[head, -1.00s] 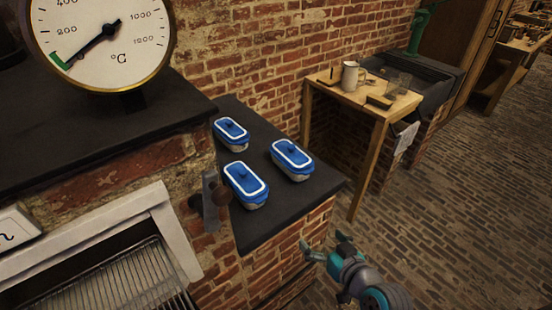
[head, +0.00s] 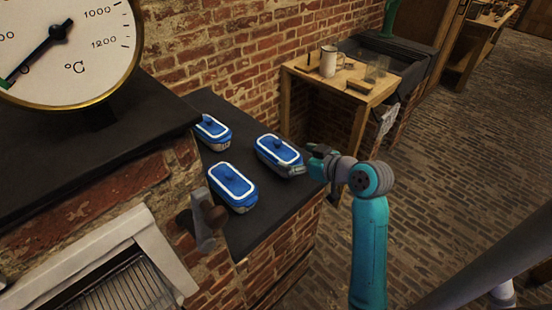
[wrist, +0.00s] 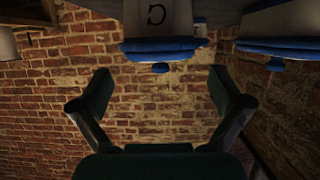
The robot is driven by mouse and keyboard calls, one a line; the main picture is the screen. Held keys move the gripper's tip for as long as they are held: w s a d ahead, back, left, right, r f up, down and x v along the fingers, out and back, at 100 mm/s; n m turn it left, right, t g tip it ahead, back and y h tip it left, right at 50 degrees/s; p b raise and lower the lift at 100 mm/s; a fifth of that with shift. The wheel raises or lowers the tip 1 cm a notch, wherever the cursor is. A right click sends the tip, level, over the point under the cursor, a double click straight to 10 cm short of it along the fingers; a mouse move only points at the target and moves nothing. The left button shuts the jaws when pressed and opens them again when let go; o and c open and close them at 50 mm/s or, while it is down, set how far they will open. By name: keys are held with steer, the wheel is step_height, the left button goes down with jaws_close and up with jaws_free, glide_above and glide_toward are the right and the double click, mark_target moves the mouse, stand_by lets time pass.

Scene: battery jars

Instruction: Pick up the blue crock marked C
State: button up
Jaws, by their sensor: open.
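Three pale crocks with blue lids stand on the dark countertop (head: 262,222) in the head view. The crock marked C (wrist: 157,18) shows upside down at the top middle of the wrist view, its letter facing me. It appears to be the right-hand crock (head: 280,153) in the head view, where its letter cannot be read. My gripper (head: 316,160) is just right of that crock. In the wrist view my gripper (wrist: 162,88) is open and empty, its fingers spread apart below the C crock's lid in the picture.
Another blue-lidded crock (head: 232,187) stands in front, and a third (head: 212,131) stands at the back left by the brick wall. A metal lever (head: 205,220) juts beside the counter. A wooden table (head: 345,83) holds a white jug (head: 328,61).

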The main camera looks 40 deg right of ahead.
mark_target(284, 153)
steer(key=shift+x, duration=3.5)
steer(key=c, duration=1.5)
